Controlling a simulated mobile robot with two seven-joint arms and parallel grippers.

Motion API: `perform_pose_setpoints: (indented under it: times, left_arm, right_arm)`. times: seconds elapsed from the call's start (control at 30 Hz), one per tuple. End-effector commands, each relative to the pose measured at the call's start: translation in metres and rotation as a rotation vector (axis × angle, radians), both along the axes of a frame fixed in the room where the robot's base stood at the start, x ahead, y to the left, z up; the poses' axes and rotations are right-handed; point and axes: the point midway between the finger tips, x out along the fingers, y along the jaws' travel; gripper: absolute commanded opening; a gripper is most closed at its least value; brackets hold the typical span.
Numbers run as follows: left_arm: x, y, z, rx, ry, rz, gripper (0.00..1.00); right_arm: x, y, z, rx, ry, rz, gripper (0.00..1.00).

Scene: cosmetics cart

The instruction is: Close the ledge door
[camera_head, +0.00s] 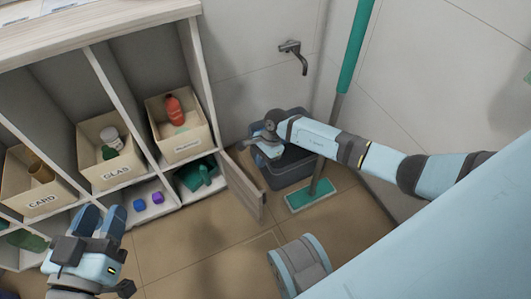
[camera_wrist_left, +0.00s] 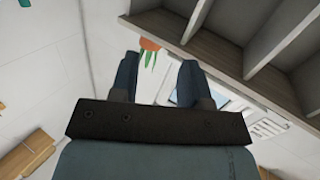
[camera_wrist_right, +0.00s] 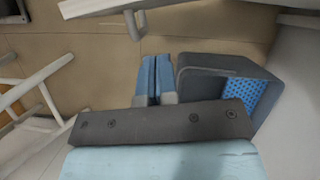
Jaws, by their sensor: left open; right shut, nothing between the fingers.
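The ledge door (camera_head: 242,187) is a small wood-edged panel at the lower right end of the shelf unit. It stands swung open, out from the bottom compartment, with a small handle on its outer edge. What looks like the door edge and handle shows at the top of the right wrist view (camera_wrist_right: 133,8). My right gripper (camera_head: 266,143) is shut and empty, beyond the door over the dark bucket and apart from the door; its fingers also show in the right wrist view (camera_wrist_right: 155,62). My left gripper (camera_head: 102,212) is open and empty in front of the shelves.
A dark bucket (camera_head: 270,171) stands in the corner behind the door. Labelled bins (camera_head: 181,146) fill the shelves. A green item (camera_head: 196,176) sits in the bottom compartment.

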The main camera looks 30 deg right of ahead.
Motion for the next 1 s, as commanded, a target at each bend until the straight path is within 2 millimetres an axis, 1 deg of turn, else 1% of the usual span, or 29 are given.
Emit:
perform_pose_setpoints:
  times: [0.03, 0.07, 0.13, 0.3, 0.43, 0.83, 1.0]
  left_arm:
    - [0.002, 0.001, -0.004, 0.014, -0.026, 0.0, 0.43]
    - [0.004, 0.002, -0.003, 0.021, -0.04, 0.001, 0.43]
    - [0.005, 0.003, -0.002, 0.034, -0.061, 0.003, 0.43]
    - [0.008, 0.005, 0.0, 0.056, -0.097, 0.004, 0.43]
    - [0.01, 0.005, 0.003, 0.062, -0.115, 0.005, 0.43]
    - [0.009, 0.005, 0.004, 0.062, -0.115, 0.005, 0.43]
    - [0.008, 0.005, 0.006, 0.055, -0.099, 0.001, 0.43]
  right_arm:
    - [-0.001, 0.006, -0.015, 0.004, 0.003, 0.0, 0.0]
    - [-0.002, 0.009, -0.017, 0.004, 0.002, 0.001, 0.0]
    - [-0.004, 0.022, -0.013, 0.005, 0.001, 0.002, 0.0]
    - [-0.006, 0.039, -0.012, 0.003, 0.001, 0.001, 0.0]
    - [-0.007, 0.043, -0.01, 0.002, 0.002, -0.001, 0.0]
    - [-0.007, 0.044, -0.009, 0.001, 0.002, -0.005, 0.0]
    - [-0.009, 0.048, -0.008, 0.001, 0.001, -0.035, 0.0]
